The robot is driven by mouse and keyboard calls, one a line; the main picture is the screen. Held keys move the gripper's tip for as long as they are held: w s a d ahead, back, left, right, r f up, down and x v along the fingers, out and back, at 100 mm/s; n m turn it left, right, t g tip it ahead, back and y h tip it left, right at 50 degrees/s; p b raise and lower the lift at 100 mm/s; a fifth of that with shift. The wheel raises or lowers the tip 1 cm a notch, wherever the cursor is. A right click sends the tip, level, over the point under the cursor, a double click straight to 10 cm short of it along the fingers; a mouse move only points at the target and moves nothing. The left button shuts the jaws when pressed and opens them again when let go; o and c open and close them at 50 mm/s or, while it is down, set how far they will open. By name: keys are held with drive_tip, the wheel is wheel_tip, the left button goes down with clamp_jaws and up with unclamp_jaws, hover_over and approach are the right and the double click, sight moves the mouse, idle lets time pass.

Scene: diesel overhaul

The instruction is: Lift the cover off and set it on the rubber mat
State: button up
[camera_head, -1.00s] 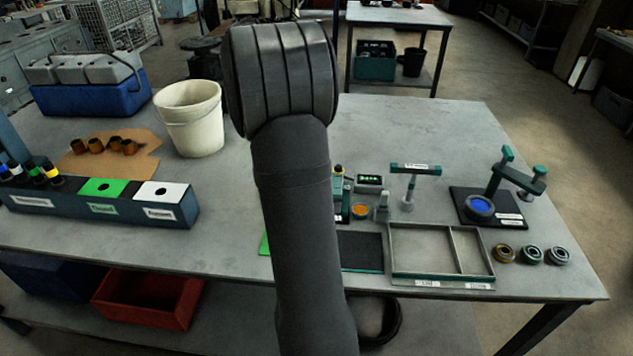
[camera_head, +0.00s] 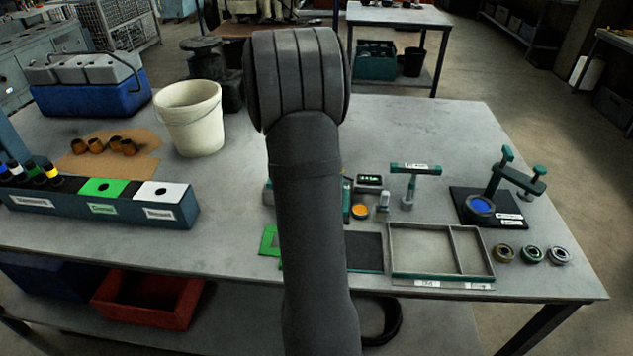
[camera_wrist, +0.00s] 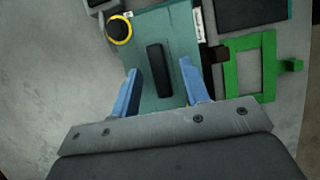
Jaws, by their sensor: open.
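The cover (camera_wrist: 178,35), a teal plate with a black bar handle (camera_wrist: 155,65), shows in the wrist view. My gripper (camera_wrist: 160,68) is open, its two blue fingers on either side of the handle in the picture. I cannot tell how far above the cover the fingertips are. The black rubber mat (camera_wrist: 250,10) lies at the upper right of the wrist view. The mat also shows in the head view (camera_head: 366,250), partly behind my arm. In the head view my arm hides the gripper and most of the cover.
A green frame (camera_wrist: 231,72) lies beside the cover, near the mat. A yellow-ringed round part (camera_wrist: 119,28) sits at its other side. A divided tray (camera_head: 425,275) is right of the mat. A white bucket (camera_head: 190,118) and a labelled rack (camera_head: 125,228) stand left.

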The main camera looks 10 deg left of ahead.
drive_tip(key=shift+d+f, duration=0.1)
drive_tip(key=shift+f, duration=0.1)
clamp_jaws()
drive_tip(key=shift+r, duration=0.55)
drive_tip(key=r, duration=0.3)
drive_tip(key=shift+s+d+r, duration=0.1)
drive_tip(key=shift+d+r, duration=0.2)
drive_tip(key=shift+d, duration=0.05)
drive_tip(key=s+d+r, duration=0.4)
drive_tip(key=d+r, duration=0.4)
drive_tip(key=d, duration=0.2)
drive_tip(key=shift+s+r, duration=0.2)
drive_tip(key=shift+r, duration=0.1)
